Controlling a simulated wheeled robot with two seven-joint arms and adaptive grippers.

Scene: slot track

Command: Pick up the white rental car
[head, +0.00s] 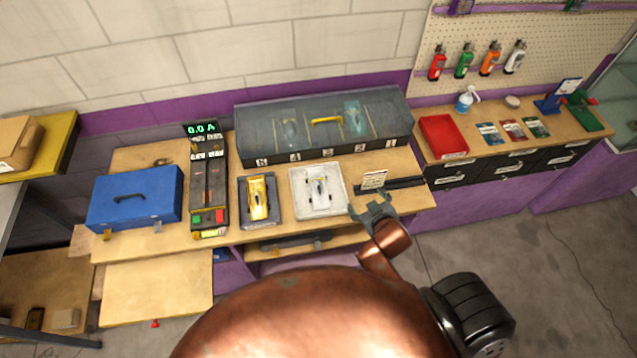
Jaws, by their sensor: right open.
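The white rental car (319,193) lies on a pale, light-lined tray (298,207) on the wooden workbench, near the middle of the head view. A yellow car (258,196) lies in a dark tray just to its left. My right gripper (371,204) is open and empty over the front of the bench, to the right of the pale tray and apart from the white car. My left gripper is out of view.
A long dark case (290,150) with a yellow handle stands behind the trays. A power unit (208,190) and a blue toolbox (134,199) stand left. A small sign (374,180) and a dark track piece (405,183) are close beside my right gripper.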

